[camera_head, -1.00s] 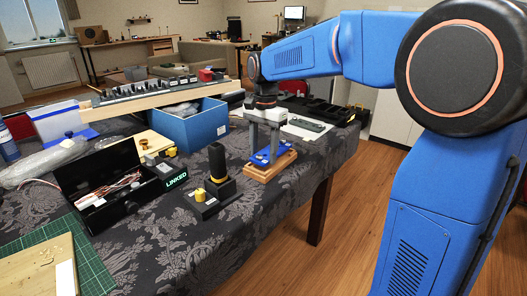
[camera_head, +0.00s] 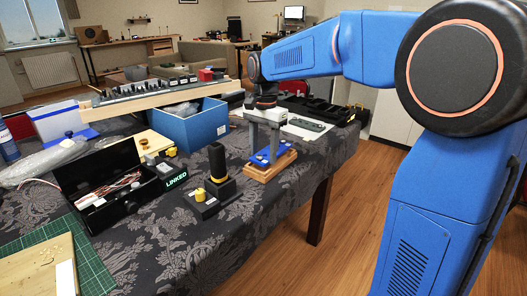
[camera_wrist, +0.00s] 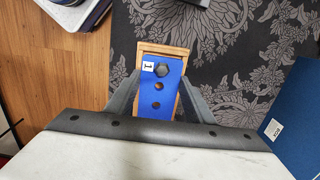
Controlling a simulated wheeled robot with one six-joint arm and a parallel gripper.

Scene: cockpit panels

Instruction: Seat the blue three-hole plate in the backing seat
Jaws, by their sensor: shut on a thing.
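The blue three-hole plate (camera_wrist: 152,118) lies lengthwise over the wooden backing seat (camera_wrist: 165,48) in the wrist view. A dark hexagonal piece shows at its far hole, beside a small white label; the two nearer holes look dark and open. In the head view the plate (camera_head: 264,157) is on top of the wooden seat (camera_head: 268,174), near the table's right edge. My gripper (camera_head: 263,158) points down, its grey fingers shut on the plate from both sides. The seat's wooden rim shows past the plate's far end and right side. I cannot tell whether the plate is fully down.
A blue bin (camera_head: 190,128) stands behind and left of the seat. A black stand with a yellow knob (camera_head: 212,192) is in front left, beside a green LINKED sign (camera_head: 176,180). A grey handheld device (camera_head: 307,124) lies behind right. Patterned cloth between them is clear.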

